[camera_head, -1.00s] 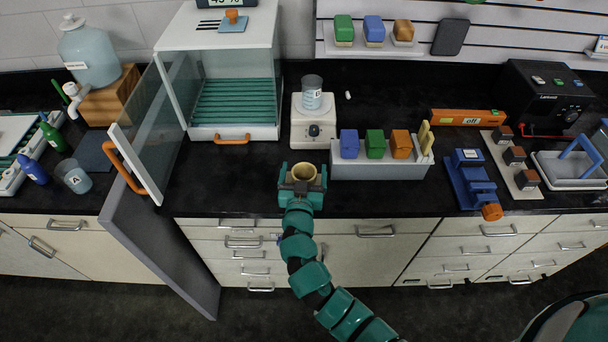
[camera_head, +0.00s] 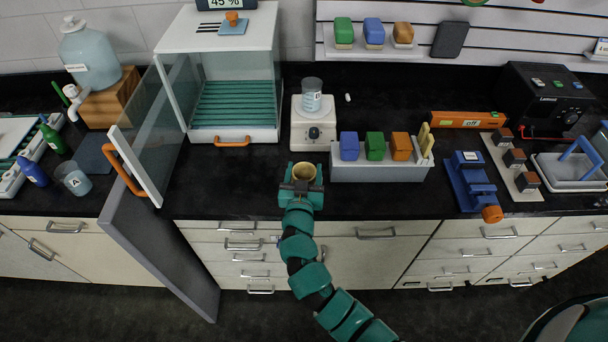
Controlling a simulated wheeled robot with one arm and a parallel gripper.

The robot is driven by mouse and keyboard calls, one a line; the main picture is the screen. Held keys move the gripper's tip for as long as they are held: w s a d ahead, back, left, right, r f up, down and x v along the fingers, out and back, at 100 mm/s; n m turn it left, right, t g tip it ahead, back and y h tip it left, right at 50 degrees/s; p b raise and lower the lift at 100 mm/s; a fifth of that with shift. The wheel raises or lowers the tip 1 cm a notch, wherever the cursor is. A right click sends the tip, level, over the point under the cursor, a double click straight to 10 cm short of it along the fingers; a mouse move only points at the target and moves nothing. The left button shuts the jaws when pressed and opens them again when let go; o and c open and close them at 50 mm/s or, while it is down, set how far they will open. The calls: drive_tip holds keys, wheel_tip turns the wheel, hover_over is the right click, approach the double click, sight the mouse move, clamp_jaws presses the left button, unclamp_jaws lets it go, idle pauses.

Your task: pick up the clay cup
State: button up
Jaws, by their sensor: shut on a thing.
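The clay cup (camera_head: 304,173) is a small tan cup near the counter's front edge, seen from above with its open rim showing. My gripper (camera_head: 303,181) is around it, with the teal jaws on its left and right sides, shut on the cup. The cup's lower body is hidden by the gripper. I cannot tell whether its base touches the counter.
Behind the gripper stands a white stirrer or scale (camera_head: 313,128) with a beaker (camera_head: 312,96) on it. A grey rack (camera_head: 380,172) with coloured blocks is close on the right. A cabinet (camera_head: 218,30) with an open glass door (camera_head: 150,130) stands left. Black counter (camera_head: 235,190) is bare left of the gripper.

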drive_tip(key=s+a+r+p, duration=0.1)
drive_tip(key=s+r, duration=1.1)
drive_tip(key=s, duration=0.2)
drive_tip(key=shift+a, duration=0.15)
